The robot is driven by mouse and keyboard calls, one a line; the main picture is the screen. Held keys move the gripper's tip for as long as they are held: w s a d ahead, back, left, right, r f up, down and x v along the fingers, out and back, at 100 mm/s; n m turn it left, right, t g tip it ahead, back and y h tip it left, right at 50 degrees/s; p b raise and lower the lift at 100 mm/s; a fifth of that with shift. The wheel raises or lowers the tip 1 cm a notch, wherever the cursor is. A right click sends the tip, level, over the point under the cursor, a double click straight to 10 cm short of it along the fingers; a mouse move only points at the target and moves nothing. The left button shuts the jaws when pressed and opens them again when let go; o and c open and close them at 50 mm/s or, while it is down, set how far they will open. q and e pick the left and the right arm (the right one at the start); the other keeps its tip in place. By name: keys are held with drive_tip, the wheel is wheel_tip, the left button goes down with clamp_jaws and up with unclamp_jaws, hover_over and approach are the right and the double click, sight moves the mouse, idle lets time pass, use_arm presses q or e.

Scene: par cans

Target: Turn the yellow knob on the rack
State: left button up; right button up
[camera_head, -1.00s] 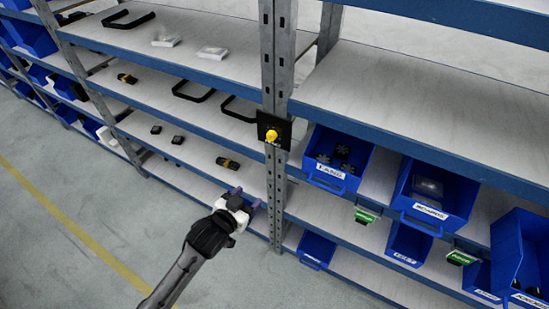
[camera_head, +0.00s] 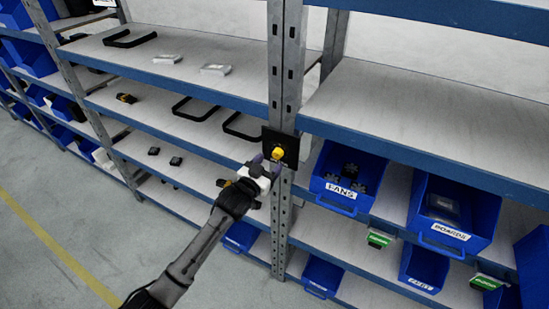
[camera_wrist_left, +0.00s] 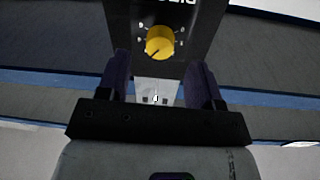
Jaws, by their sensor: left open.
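The yellow knob (camera_head: 278,153) sits on a black plate (camera_head: 287,142) fixed to the grey rack post. In the left wrist view the knob (camera_wrist_left: 160,42) shows its round face with a dark pointer line, and white marks on the black plate (camera_wrist_left: 117,20) around it. My left gripper (camera_head: 268,163) is just below and beside the knob. In the left wrist view its two dark fingers (camera_wrist_left: 159,88) are open and apart, with the knob beyond and above the tips. Nothing is between the fingers. My right gripper is not in view.
The grey rack post (camera_head: 281,215) stands between shelves with blue edges. Blue bins, one marked FANS (camera_head: 345,178) and one marked BOARDS (camera_head: 452,212), stand to the right. Black handles (camera_head: 197,107) lie on the shelf at left. The floor at lower left is clear.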

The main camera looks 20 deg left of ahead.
sight(276, 156)
use_arm(q)
drive_tip(key=shift+w+d, duration=0.2)
drive_tip(key=shift+w, duration=0.75)
drive_tip(key=shift+w+d, duration=0.15)
drive_tip(key=shift+w, duration=0.75)
drive_tip(key=shift+c, duration=0.4)
drive_tip(key=c, duration=0.8)
drive_tip(key=shift+c, duration=0.2)
